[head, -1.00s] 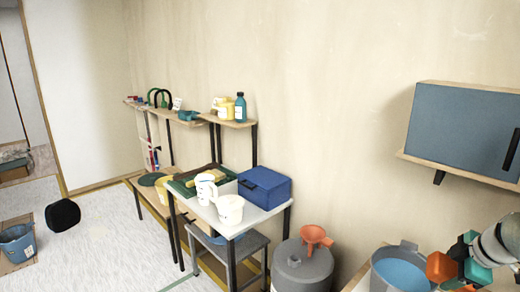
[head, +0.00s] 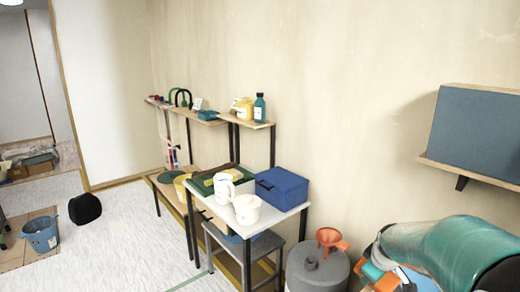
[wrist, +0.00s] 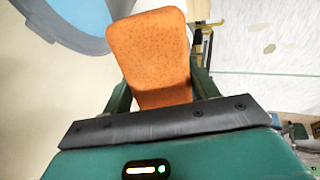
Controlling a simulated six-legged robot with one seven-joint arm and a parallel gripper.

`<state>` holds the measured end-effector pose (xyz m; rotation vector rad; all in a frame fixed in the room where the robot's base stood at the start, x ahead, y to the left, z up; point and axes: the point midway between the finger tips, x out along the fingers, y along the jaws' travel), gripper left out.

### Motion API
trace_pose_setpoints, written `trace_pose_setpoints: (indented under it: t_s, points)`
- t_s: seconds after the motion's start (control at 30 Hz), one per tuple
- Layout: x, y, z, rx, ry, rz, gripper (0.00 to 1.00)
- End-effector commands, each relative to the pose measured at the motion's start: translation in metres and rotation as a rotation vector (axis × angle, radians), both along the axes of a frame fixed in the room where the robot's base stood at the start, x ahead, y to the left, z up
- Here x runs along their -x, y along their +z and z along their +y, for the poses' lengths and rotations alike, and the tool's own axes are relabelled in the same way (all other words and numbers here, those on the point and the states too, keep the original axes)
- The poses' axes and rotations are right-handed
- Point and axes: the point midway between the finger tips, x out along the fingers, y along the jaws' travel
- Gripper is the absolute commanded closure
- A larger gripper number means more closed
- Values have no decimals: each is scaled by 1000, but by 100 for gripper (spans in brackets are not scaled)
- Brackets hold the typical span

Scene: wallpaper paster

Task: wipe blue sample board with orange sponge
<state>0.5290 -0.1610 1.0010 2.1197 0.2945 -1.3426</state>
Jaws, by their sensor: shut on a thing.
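My gripper (wrist: 160,88) is shut on the orange sponge (wrist: 148,45), with one finger on each side of it. The sponge sticks out beyond the fingers. In the head view my gripper (head: 374,272) is low at the right, and my arm partly covers it. A flat blue-grey panel (head: 478,135), which looks like the blue sample board, stands on a wooden wall shelf (head: 480,175) at the right, above my arm. The sponge is apart from this panel.
A bucket with blue contents (wrist: 68,18) lies beyond the sponge in the wrist view. A white table (head: 262,222) holds a blue box (head: 287,188) and tubs.

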Motion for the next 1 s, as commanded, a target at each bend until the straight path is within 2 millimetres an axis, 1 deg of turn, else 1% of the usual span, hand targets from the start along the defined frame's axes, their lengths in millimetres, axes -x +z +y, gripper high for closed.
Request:
trace_pose_setpoints:
  t_s: [0.03,0.5,0.83,1.0]
  points:
    - [-6,-5,12,0,-10,3,64]
    - [-63,-39,100,1,-215,2,64]
    - [-88,-54,139,-2,-314,2,64]
    - [-100,-61,155,-2,-356,2,64]
